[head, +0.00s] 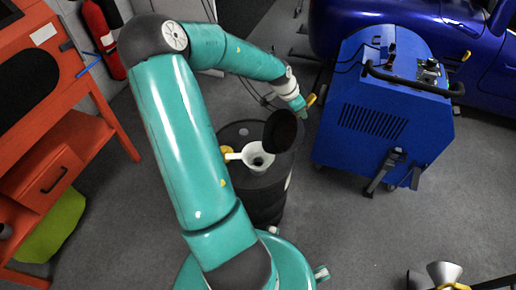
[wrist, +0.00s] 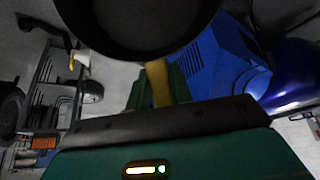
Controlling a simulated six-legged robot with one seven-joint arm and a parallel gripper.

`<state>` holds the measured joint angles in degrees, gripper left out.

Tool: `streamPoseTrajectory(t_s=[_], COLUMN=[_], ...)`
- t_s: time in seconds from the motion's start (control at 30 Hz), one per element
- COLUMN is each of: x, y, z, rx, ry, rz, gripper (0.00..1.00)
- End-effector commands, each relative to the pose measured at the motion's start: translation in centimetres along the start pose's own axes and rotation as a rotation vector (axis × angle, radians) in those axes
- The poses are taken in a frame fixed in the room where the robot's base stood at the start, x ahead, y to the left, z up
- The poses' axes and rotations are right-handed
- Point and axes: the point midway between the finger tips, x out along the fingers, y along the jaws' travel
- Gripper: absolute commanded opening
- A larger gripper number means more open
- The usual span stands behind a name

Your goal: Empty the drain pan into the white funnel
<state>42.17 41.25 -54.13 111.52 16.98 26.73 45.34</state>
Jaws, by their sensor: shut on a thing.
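The drain pan (head: 280,130) is a round black dish, held steeply tilted above the right side of the drum. It also fills the top of the wrist view (wrist: 150,40). My gripper (head: 307,102) is shut on the pan's yellow handle, which shows between the green fingers in the wrist view (wrist: 158,84). The white funnel (head: 256,160) sits on top of a black drum (head: 266,200), just left of and below the pan. The pan appears apart from the funnel. I cannot see any liquid.
A blue wheeled machine (head: 385,120) stands right of the drum, with a blue car (head: 400,25) behind it. An orange workbench (head: 55,130) and a red extinguisher (head: 102,35) are at the left.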

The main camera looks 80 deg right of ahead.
Motion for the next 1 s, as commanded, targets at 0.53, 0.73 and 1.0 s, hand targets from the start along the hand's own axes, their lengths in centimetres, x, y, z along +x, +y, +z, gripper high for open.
streamPoseTrajectory(t_s=[0.53,0.73,1.0], x=[2.7,4.2,7.1], y=[0.1,0.1,0.1], z=[-1.9,-2.4,-2.8], rx=[0.005,0.006,0.007], ry=[-0.169,-0.233,-0.319], rz=[-0.002,-0.002,-0.003], gripper=[0.0,0.0,0.0])
